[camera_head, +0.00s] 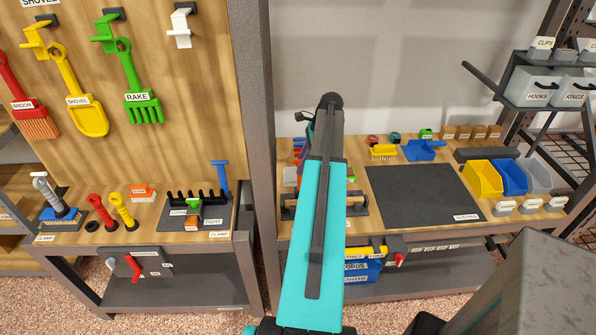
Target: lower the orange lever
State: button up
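No lever shows as clearly orange. A red lever (135,268) sits on a grey panel on the lower shelf at the left, below the bench top. Another small red handle (398,260) shows on a grey panel under the right bench. A small orange-and-green piece (193,221) lies by the loose/tight labels on the left bench. My teal arm stands in front of the right bench, far to the right of the red lever. I cannot make out my gripper's fingers; only the dark upper end of the arm shows.
A grey steel post (255,130) stands between the left bench and my arm. The left bench holds a black rack (195,197) and several brushes and handles. A dark mat (420,195) and coloured bins lie on the right bench. The floor before the left bench is clear.

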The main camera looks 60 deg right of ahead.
jog(key=shift+p+x, duration=0.4)
jog(key=shift+x, duration=1.85)
jog(key=shift+r, duration=0.1)
grip_shut()
jog(key=shift+d, duration=0.15)
